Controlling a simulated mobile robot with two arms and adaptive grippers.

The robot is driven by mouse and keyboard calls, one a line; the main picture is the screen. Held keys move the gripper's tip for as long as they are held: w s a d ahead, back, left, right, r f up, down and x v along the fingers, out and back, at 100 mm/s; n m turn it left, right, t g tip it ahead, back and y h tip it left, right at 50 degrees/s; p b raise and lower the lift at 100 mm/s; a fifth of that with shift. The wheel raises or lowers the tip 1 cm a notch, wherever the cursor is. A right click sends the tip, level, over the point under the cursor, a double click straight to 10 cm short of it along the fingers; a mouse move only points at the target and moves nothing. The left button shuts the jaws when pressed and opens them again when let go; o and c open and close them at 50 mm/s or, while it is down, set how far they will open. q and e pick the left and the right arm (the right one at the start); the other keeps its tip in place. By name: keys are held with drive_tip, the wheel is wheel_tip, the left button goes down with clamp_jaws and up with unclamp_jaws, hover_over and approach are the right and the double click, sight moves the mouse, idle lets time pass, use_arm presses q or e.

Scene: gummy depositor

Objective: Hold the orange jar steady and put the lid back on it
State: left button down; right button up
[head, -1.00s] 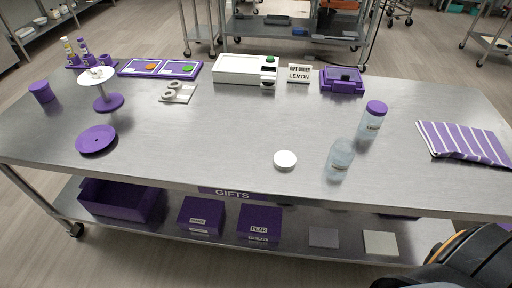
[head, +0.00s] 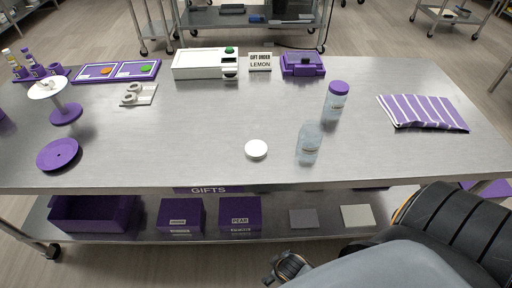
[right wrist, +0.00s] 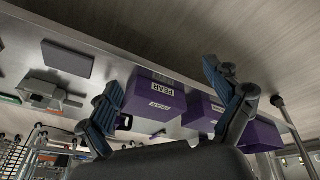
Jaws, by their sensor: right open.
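A clear open jar (head: 309,143) stands upright near the front of the steel table, with no lid on it. Its label is too small to read. A white round lid (head: 256,149) lies flat on the table just left of it, apart from it. A second clear jar (head: 335,105) with a purple lid stands behind. My right gripper (right wrist: 162,75) is open and empty in the right wrist view, its two fingers spread, with the lower shelf's boxes beyond. In the head view it shows below the table's front edge (head: 289,268). My left gripper is not in view.
A striped purple cloth (head: 422,112) lies at the right of the table (head: 200,130). A white machine (head: 203,64), a LEMON sign (head: 260,62) and a purple device (head: 302,64) stand at the back. Purple boxes (head: 240,218) sit on the lower shelf. The table around the lid is clear.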

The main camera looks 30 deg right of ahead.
drive_tip(key=w+d+r+t+h, duration=0.15)
drive_tip(key=w+r, duration=0.25)
drive_tip(key=r, duration=1.2)
drive_tip(key=w+r+t, duration=0.3)
drive_tip(key=w+r, duration=0.2)
drive_tip(key=r, duration=1.1)
drive_tip(key=w+d+r+n+t, duration=0.2)
drive_tip(key=w+r+n+t, duration=0.2)
drive_tip(key=w+r+t, duration=0.55)
drive_tip(key=w+a+r+n+t+y, duration=0.1)
drive_tip(key=w+r+n, duration=0.15)
drive_tip(key=r, duration=0.35)
drive_tip(key=w+a+r+n+y, duration=0.1)
drive_tip(key=w+r+n+y, duration=0.1)
drive_tip(key=r+n, duration=0.25)
drive_tip(key=s+a+r+n+g+y, duration=0.1)
drive_tip(key=a+r+n+g+y, duration=0.1)
drive_tip(key=a+n+g+y, duration=0.65)
drive_tip(key=s+a+r+n+y, duration=0.15)
drive_tip(key=n+y, duration=0.35)
drive_tip(key=n, duration=0.9)
drive_tip(key=d+f+n+g+h, duration=0.3)
drive_tip(key=d+h, duration=0.3)
drive_tip(key=d, duration=0.4)
drive_tip(key=s+d+f+n+g+h, duration=0.1)
drive_tip(key=d+f+n+g+h, duration=0.2)
drive_tip(key=d, duration=0.8)
wheel_tip(320, 180, down, 2)
drive_tip(key=h, duration=0.3)
drive_tip(key=shift+g+p, duration=0.35)
